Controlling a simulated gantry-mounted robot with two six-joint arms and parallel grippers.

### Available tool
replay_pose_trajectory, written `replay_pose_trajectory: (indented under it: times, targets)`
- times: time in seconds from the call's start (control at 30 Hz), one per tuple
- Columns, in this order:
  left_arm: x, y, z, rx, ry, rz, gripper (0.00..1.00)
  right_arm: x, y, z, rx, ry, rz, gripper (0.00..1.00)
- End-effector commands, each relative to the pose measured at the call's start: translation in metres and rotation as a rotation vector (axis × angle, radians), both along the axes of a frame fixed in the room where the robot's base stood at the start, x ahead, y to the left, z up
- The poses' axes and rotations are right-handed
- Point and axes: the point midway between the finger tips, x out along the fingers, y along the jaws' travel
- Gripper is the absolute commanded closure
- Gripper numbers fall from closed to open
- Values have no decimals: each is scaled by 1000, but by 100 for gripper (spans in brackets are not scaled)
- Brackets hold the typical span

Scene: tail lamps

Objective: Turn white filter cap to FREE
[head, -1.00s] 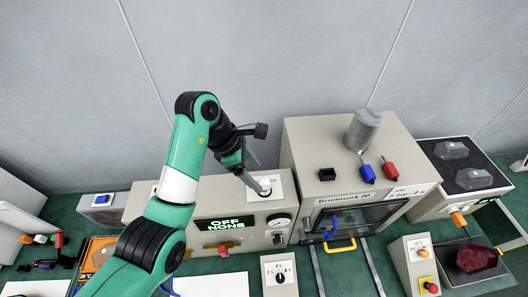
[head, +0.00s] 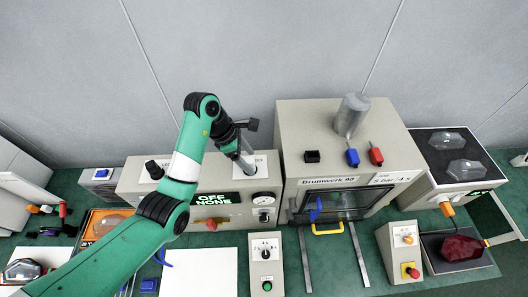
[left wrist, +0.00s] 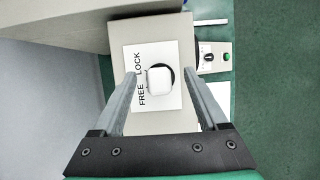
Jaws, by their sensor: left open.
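The white filter cap (left wrist: 159,79) is a rounded white block on a dark round base in the left wrist view. It sits on a white plate (left wrist: 137,54) printed LOCK and FREE along its left side. I cannot tell which word the cap points to. My left gripper (head: 248,166) is open above that plate, on top of the grey control box (head: 133,186). In the left wrist view its two fingers stand on either side of the cap, with a gap on both sides. In the head view the gripper hides the cap. My right gripper is not in view.
The taller grey oven (head: 290,135) stands close on the right. A switch box (head: 265,264) stands in front.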

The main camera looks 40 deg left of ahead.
Motion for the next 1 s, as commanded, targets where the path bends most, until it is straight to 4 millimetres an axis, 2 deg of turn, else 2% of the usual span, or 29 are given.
replay_pose_trajectory:
  times: [0.13, 0.4, 0.47, 0.83, 0.87, 0.9, 1.0]
  targets:
    - [-1, 2, -12, 1, 0, 7, 24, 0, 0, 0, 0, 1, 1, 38]
    - [-1, 2, -14, 1, 0, 8, 24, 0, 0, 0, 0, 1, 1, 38]
    - [-1, 2, -14, 2, 0, 7, 33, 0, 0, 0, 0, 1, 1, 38]
    - [-1, 2, -14, 1, -1, 7, 100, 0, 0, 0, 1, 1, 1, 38]
    - [-1, 2, -14, 1, -1, 7, 100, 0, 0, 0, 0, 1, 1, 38]
    - [-1, 2, -14, 1, -1, 7, 59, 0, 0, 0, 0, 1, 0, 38]
    - [-1, 2, -14, 1, -1, 7, 77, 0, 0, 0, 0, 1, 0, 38]
